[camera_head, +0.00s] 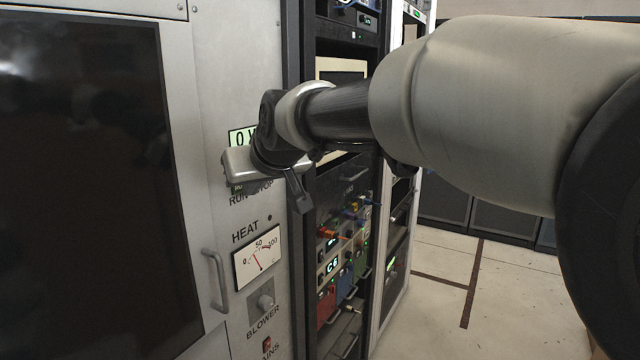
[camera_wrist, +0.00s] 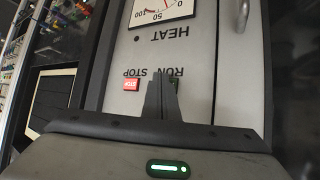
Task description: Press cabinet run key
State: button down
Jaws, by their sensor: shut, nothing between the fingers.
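In the wrist view, which shows the panel upside down, the green run key (camera_wrist: 174,84) sits under the RUN label. It is mostly hidden behind my gripper (camera_wrist: 161,80). The fingers are shut and empty, with their tips over the area between the two keys and overlapping the run key. I cannot tell whether they touch it. The red stop key (camera_wrist: 132,84) is in plain view beside the fingers.
A lit display (camera_head: 241,138) is partly hidden above. An open rack with cables (camera_head: 343,235) stands to the right. The floor (camera_head: 495,285) beyond it is clear.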

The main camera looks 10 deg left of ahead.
jog(key=shift+w+a, duration=0.15)
jog(key=shift+a, duration=0.2)
dwell(0.3)
jog(key=shift+d, duration=0.1)
jog(key=shift+s+d+b, duration=0.3)
jog(key=shift+d+b, duration=0.05)
jog(key=shift+d, duration=0.3)
jog(key=shift+d, duration=0.1)
jog(key=d+b, duration=0.1)
jog(key=s+d+b, duration=0.1)
jog(key=d, duration=0.1)
jog(key=s+d, duration=0.1)
jog(key=shift+d+b, duration=0.2)
jog(key=shift+b, duration=0.2)
dwell(0.5)
